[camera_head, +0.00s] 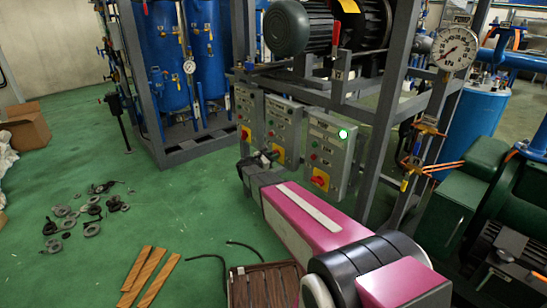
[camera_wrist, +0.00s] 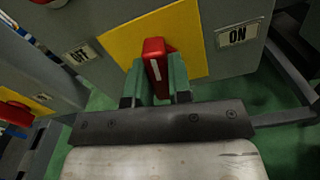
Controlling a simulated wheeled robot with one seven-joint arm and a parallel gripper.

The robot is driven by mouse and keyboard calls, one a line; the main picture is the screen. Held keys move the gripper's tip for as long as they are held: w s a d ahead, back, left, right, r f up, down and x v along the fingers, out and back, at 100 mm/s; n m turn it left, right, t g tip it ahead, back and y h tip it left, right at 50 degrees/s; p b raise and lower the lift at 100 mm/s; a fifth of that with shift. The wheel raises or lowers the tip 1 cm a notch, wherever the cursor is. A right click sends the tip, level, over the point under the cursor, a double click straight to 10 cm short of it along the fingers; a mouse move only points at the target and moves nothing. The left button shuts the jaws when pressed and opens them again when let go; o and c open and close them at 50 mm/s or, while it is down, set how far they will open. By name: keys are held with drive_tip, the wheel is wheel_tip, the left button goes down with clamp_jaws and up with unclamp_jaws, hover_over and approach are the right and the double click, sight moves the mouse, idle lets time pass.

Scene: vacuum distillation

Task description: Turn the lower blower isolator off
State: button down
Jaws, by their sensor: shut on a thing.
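A red rotary isolator handle (camera_wrist: 154,58) with a white mark sits on a yellow plate (camera_wrist: 192,38) in the wrist view. An OFF label (camera_wrist: 81,55) is left of it and an ON label (camera_wrist: 237,36) right; the handle stands roughly upright between them, slightly tilted. My gripper (camera_wrist: 157,84) is shut on the handle, one finger on each side. In the head view my gripper (camera_head: 266,159) reaches the lower part of the middle grey control box (camera_head: 284,115), hiding part of its isolator (camera_head: 279,151). I cannot read which isolator is the lower blower's.
Frame posts (camera_head: 385,120) rise close by. Metal parts (camera_head: 92,208) and wooden strips (camera_head: 150,272) lie on the green floor.

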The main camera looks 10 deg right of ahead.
drive_tip(key=shift+n, duration=1.1)
drive_tip(key=c, duration=1)
unclamp_jaws()
drive_tip(key=shift+c, duration=0.2)
drive_tip(key=v, duration=1.1)
